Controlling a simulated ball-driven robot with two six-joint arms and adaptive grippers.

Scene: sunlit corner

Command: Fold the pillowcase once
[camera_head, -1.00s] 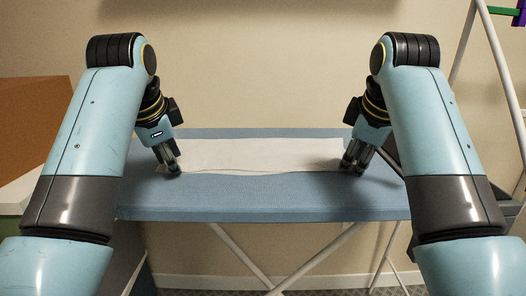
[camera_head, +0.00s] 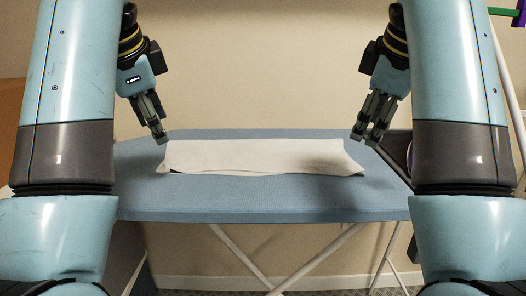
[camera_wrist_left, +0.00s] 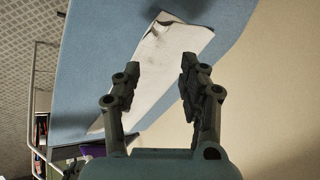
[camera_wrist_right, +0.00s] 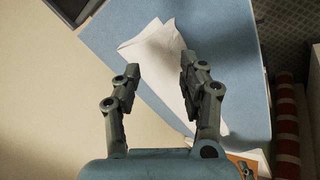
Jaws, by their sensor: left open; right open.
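The white pillowcase (camera_head: 262,157) lies as a long narrow strip across the blue ironing board (camera_head: 250,194). Its near edge is slightly uneven, with a small dark gap near the left end. My left gripper (camera_head: 160,138) is open and empty above the pillowcase's left end. My right gripper (camera_head: 365,138) is open and empty above its right end. The pillowcase also shows beyond the open fingers in the left wrist view (camera_wrist_left: 158,62) and in the right wrist view (camera_wrist_right: 158,55), where its end corner looks layered.
The board stands on white crossed legs (camera_head: 285,266) in front of a beige wall (camera_head: 262,80). A white rack frame (camera_head: 505,80) stands at the right. A brown box (camera_head: 10,120) is partly visible at the left. The board's near strip is clear.

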